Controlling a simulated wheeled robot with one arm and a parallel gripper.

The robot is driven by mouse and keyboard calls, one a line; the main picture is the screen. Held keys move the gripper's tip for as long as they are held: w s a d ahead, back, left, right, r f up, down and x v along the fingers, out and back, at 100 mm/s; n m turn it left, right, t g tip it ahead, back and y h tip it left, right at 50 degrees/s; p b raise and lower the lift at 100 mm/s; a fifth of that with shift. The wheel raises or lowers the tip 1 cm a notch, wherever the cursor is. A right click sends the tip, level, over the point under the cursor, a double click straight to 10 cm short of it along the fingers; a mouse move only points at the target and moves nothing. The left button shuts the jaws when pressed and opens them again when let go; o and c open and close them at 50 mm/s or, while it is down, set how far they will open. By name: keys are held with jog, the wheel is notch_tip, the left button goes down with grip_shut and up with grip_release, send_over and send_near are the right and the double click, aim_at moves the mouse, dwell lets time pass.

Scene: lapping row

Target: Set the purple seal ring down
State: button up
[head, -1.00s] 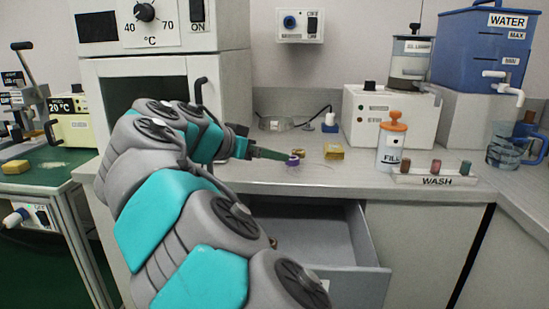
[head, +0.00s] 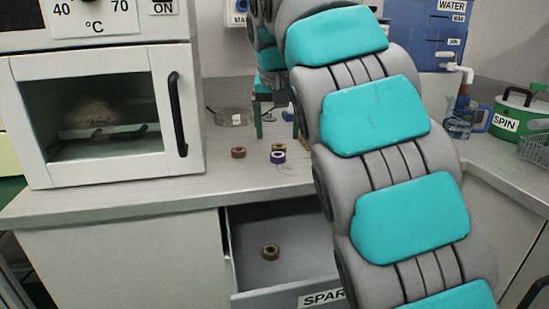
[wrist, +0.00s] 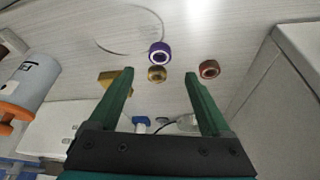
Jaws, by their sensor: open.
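The purple seal ring (head: 278,157) lies on the counter (head: 200,185) near its front edge, above the open drawer. It also shows in the wrist view (wrist: 160,54), beyond my fingertips. A brass ring (wrist: 157,74) sits right beside it, toward the back in the head view (head: 278,147). A reddish-brown ring (head: 238,152) lies to the left, and in the wrist view it is on the right (wrist: 209,69). My gripper (wrist: 159,73) is open and empty, its two green fingers wide apart. In the head view my gripper (head: 277,128) is behind the rings, partly hidden by my arm.
The open drawer (head: 260,220), labelled SPAR..., holds a brown ring (head: 270,252). An oven (head: 110,110) stands left.

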aim_at(278, 157)
jog(key=shift+s+x, duration=0.2)
jog(key=shift+x, duration=1.3)
jog(key=shift+s+x, duration=0.15)
jog(key=shift+x, duration=1.3)
jog(key=shift+f, duration=0.1)
jog(key=shift+c, duration=0.2)
grip_shut()
